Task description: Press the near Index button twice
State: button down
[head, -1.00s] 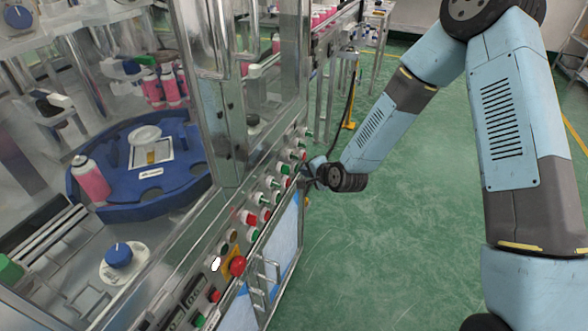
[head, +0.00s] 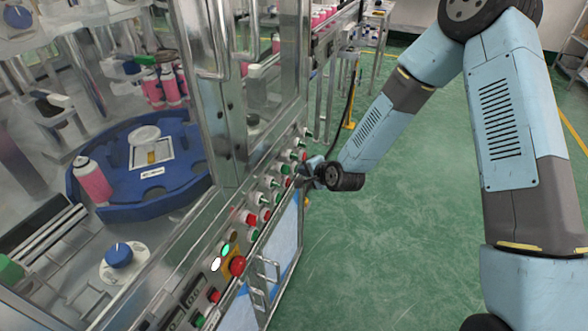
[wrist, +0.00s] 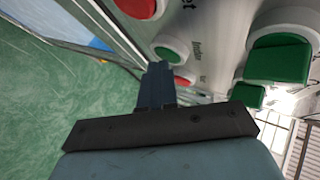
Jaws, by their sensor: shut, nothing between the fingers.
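My gripper (wrist: 159,68) is shut and empty, and its dark fingers point at the control panel. In the wrist view a green button in a white collar (wrist: 168,53) lies just beyond the fingertips, beside a label that reads like "Index". I cannot tell whether the tips touch it. In the head view my gripper (head: 300,180) is at the panel's front, among the rows of red and green buttons. The button at its tips is hidden there by the gripper.
Red buttons (wrist: 135,6) and a large green switch (wrist: 280,60) surround the fingertips. A red emergency stop (head: 237,265) and a door handle (head: 268,270) stick out nearer on the machine. Green floor (head: 400,240) to the right is clear.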

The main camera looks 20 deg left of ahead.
jog(key=shift+d, duration=0.1)
jog(key=shift+s+d, duration=0.1)
jog(key=shift+d, duration=0.6)
jog(key=shift+s+d, duration=0.2)
jog(key=shift+d, duration=2.3)
